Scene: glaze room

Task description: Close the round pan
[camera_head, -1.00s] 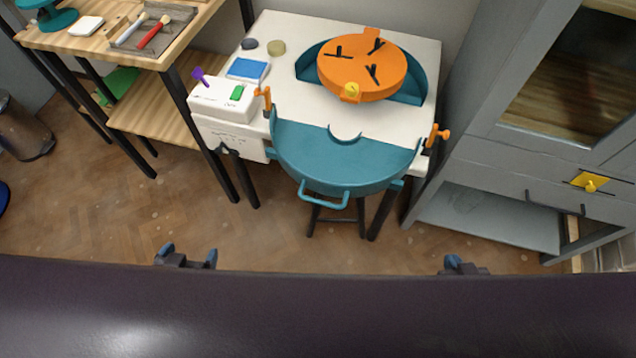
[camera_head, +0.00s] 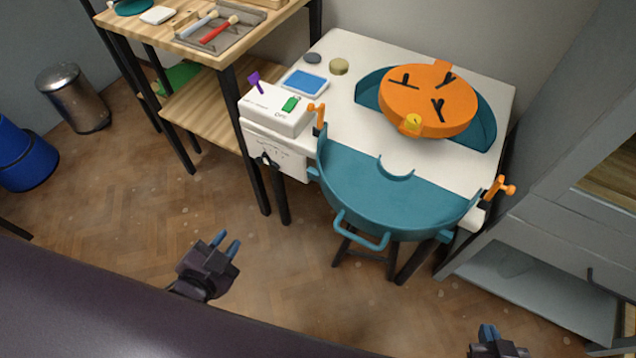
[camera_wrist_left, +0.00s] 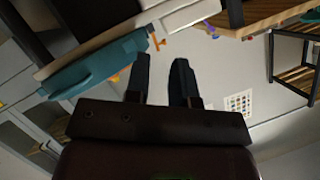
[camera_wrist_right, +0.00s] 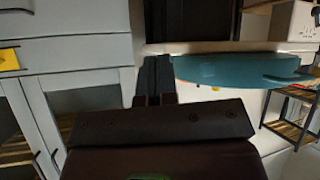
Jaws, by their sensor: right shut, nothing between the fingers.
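The round pan is in two teal halves. The front half (camera_head: 400,208) sticks out over the near edge of a white wheel table, with a handle loop (camera_head: 358,238) on its front. The back half (camera_head: 487,128) lies around the orange wheel disc (camera_head: 425,97), and a gap of white tabletop separates the halves. Orange clamps (camera_head: 318,116) (camera_head: 495,188) stand at both sides of the front half. My left gripper (camera_head: 228,245) is open and empty, left of and below the pan; its fingers (camera_wrist_left: 160,62) are apart. My right gripper (camera_head: 488,333) is shut and empty, at the lower right; it also shows in the right wrist view (camera_wrist_right: 157,62).
A white control box (camera_head: 275,108) and blue sponge (camera_head: 305,82) are left of the pan. A wooden shelf table (camera_head: 215,55) stands left, a grey cabinet (camera_head: 560,245) right. A bin (camera_head: 75,97) and blue barrel (camera_head: 25,150) are far left. Floor in front is clear.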

